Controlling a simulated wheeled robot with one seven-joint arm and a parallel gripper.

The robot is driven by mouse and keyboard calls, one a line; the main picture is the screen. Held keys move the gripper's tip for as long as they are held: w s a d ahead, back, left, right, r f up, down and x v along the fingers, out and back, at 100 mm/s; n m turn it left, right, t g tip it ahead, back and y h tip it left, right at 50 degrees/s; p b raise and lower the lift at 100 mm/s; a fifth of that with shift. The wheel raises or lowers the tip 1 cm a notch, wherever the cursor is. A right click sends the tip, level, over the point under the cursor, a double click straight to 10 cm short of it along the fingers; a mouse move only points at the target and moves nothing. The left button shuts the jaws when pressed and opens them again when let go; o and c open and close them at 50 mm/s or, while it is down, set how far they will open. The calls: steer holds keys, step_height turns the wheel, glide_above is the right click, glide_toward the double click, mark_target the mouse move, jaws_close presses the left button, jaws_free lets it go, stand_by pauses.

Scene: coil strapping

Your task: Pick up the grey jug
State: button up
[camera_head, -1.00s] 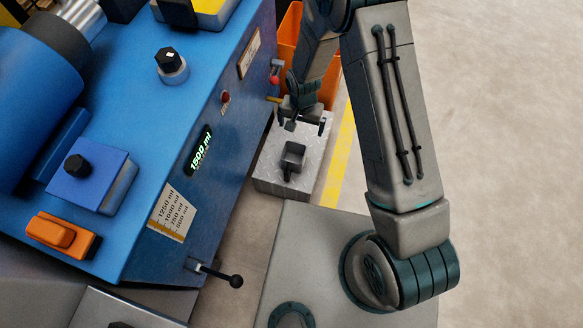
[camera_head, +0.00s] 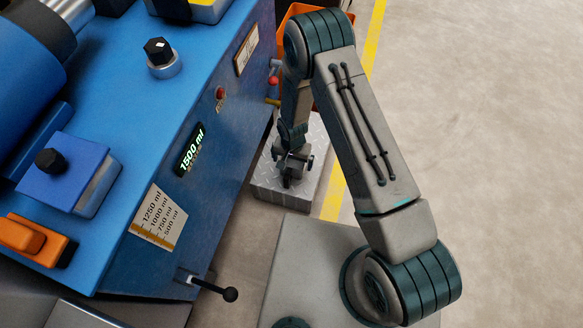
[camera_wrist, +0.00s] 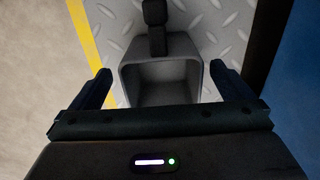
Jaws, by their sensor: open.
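The grey jug (camera_wrist: 160,60) stands on a metal tread-plate block (camera_head: 268,182). In the wrist view its open top faces me, and its dark handle (camera_wrist: 155,28) points to the far side. My gripper (camera_wrist: 158,88) is open, with one finger to the left and one to the right of the jug; I cannot tell whether they touch it. In the head view my gripper (camera_head: 290,180) is over the block and hides most of the jug.
A blue machine (camera_head: 215,130) with a 1500 ml display (camera_head: 190,150) stands close on the left. A black-knobbed lever (camera_head: 228,294) juts from it. An orange bin (camera_head: 290,16) is behind my arm. Open floor (camera_head: 490,150) lies right of the yellow line (camera_head: 334,198).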

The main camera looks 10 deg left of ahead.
step_height(320, 180, down, 5)
steer(key=shift+w+a+r+b, duration=0.1)
steer(key=shift+b, duration=1)
steer(key=shift+c, duration=0.3)
steer(key=c, duration=1)
steer(key=shift+r, duration=0.1)
